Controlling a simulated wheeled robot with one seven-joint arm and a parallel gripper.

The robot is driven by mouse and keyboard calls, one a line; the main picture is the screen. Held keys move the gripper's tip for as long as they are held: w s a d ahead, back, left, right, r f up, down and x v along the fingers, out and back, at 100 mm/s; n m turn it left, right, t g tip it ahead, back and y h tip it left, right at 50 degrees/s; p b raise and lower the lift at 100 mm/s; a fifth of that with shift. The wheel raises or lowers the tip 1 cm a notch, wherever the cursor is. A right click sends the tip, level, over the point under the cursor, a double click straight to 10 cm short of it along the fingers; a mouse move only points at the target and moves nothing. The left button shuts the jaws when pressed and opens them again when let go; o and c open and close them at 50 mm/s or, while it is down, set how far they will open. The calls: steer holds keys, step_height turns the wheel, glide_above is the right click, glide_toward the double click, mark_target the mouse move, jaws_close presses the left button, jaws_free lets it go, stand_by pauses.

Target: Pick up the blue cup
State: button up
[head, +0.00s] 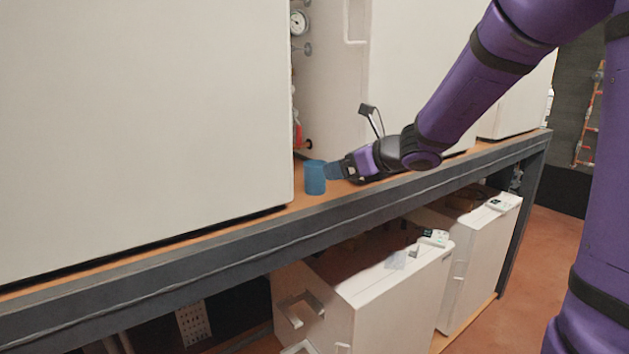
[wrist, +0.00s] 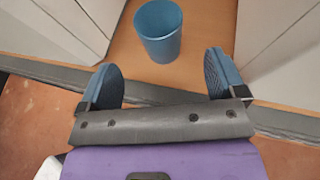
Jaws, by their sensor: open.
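The blue cup (head: 315,178) stands upright on the orange-brown shelf (head: 290,212), between two large white cabinets. In the wrist view the cup (wrist: 159,30) is ahead of my gripper, roughly midway between the lines of the two fingers and beyond their tips. My gripper (wrist: 163,72) is open and empty, with its blue finger pads apart. In the head view my gripper (head: 332,171) is just to the right of the cup, at about its height. Whether a finger touches the cup cannot be told from the head view.
The large white cabinet (head: 150,110) stands close on the cup's left, and another white cabinet (head: 420,80) stands behind my arm. A gauge (head: 298,22) and pipes are in the gap behind. A dark metal beam (head: 230,245) edges the shelf. White units (head: 365,300) sit below.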

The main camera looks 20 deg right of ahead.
mark_target(319, 168)
steer(key=shift+x, duration=3.7)
steer(key=shift+r, duration=0.1)
steer(key=c, duration=1)
